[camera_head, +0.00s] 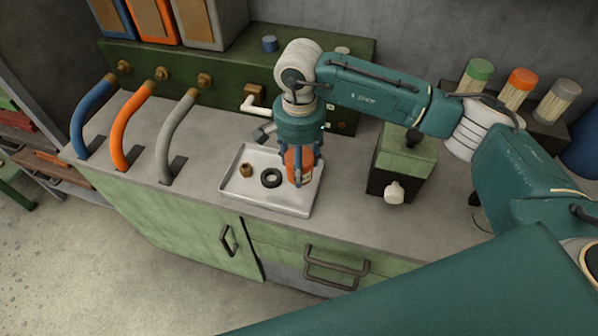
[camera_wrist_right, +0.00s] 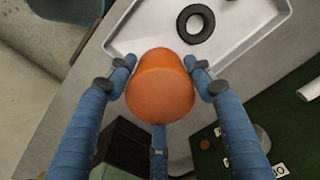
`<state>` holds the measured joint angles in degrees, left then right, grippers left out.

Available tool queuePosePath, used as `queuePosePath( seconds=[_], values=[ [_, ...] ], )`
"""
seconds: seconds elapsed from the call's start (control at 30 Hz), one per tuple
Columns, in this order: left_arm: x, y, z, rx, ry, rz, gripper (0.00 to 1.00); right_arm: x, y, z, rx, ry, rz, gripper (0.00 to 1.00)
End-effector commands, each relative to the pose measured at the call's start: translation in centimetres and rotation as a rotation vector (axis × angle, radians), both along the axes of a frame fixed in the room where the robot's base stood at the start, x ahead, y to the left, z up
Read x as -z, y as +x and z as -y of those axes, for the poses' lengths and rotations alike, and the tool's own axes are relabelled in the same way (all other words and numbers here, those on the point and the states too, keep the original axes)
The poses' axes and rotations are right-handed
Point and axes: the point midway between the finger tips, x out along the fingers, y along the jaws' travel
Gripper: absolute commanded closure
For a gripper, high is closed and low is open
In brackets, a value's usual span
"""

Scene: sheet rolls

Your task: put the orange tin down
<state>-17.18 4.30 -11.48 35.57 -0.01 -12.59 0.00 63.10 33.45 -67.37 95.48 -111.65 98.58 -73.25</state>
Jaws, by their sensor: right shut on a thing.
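The orange tin (camera_head: 293,161) is held upright in my right gripper (camera_head: 299,172), low over the right part of the white tray (camera_head: 234,192). I cannot tell whether its base touches the tray. In the right wrist view the tin (camera_wrist_right: 160,88) sits between the blue fingers of the gripper (camera_wrist_right: 160,80), which close around it. The tray (camera_wrist_right: 252,40) shows behind the tin there. The tin's far end is hidden. My left gripper is not in view.
A black ring (camera_head: 271,178) and a small brass piece (camera_head: 246,170) lie in the tray, left of the tin. A green box with a white knob (camera_head: 393,192) stands to the right. Curved blue, orange and grey pipes (camera_head: 130,125) rise at the left.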

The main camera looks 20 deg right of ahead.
Motion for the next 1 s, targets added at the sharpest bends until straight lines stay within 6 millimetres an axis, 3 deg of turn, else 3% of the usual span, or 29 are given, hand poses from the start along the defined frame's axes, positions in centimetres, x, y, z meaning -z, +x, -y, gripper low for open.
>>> queuePosePath(
  seconds=[0.17,0.43,0.83,0.87,0.9,1.0],
  values=[
    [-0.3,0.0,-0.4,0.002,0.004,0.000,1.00,1.1,0.0,0.0,-0.001,0.001,-0.001,0.81],
    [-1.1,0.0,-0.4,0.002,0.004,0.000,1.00,4.7,0.0,0.0,0.001,0.001,-0.001,0.81],
    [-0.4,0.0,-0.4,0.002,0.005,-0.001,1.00,5.4,0.1,0.0,-0.001,0.000,0.001,0.81],
    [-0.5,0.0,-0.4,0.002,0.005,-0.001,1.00,5.4,0.0,0.0,0.000,-0.001,0.001,0.46],
    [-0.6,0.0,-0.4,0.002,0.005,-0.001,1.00,5.3,0.0,0.0,0.000,-0.001,0.001,0.40],
    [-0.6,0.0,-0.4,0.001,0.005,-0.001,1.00,5.3,0.0,0.0,0.000,0.000,0.000,0.40]
  ],
)
